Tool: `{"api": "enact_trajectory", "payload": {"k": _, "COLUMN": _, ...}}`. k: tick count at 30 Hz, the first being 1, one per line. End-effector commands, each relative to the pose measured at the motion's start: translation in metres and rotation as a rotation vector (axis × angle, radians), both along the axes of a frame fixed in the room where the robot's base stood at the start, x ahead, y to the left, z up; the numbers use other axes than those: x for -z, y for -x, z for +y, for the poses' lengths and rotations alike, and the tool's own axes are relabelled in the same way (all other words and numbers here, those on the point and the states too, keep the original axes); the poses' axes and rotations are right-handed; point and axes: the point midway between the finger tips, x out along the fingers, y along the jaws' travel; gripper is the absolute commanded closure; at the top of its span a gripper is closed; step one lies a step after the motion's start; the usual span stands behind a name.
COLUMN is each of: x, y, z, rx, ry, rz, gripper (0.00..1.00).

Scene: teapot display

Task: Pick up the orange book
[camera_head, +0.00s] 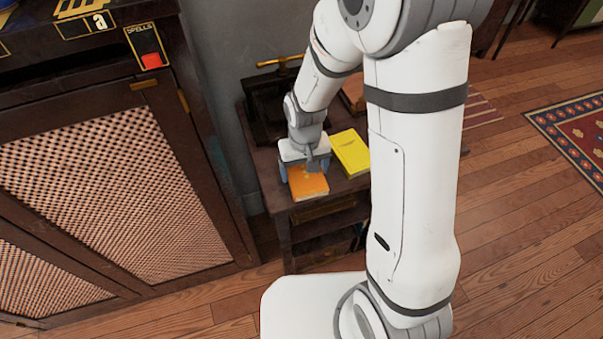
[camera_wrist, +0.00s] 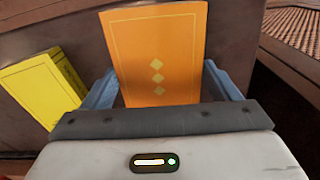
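The orange book (camera_head: 308,184) lies flat on a small dark wooden table (camera_head: 334,188), near its front left edge. In the wrist view the orange book (camera_wrist: 158,50) has yellow diamonds on its cover. My gripper (camera_head: 303,176) is over the book, pointing down. In the wrist view one finger of my gripper (camera_wrist: 160,90) shows on each side of the book, spread wide. The fingers look apart from the book's sides, with a small gap at the right. The fingertips' lower ends are partly hidden by the book.
A yellow book (camera_head: 350,153) lies right beside the orange one; it also shows at the left of the wrist view (camera_wrist: 42,88). A dark cabinet with lattice doors (camera_head: 115,190) stands at the left. A brown object (camera_head: 352,95) sits farther back on the table.

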Motion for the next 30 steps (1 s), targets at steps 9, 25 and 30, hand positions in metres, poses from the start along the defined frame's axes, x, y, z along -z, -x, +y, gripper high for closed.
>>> {"api": "enact_trajectory", "payload": {"k": 9, "x": 0.000, "y": 0.000, "z": 0.000, "rx": 0.001, "ry": 0.000, "rz": 0.000, "gripper": 0.44}}
{"api": "enact_trajectory", "payload": {"k": 25, "x": -0.044, "y": -0.001, "z": 0.000, "rx": 0.002, "ry": -0.002, "rz": -0.006, "gripper": 0.46}}
{"api": "enact_trajectory", "payload": {"k": 30, "x": -0.077, "y": -0.001, "z": -0.001, "rx": 0.002, "ry": -0.001, "rz": -0.005, "gripper": 0.46}}
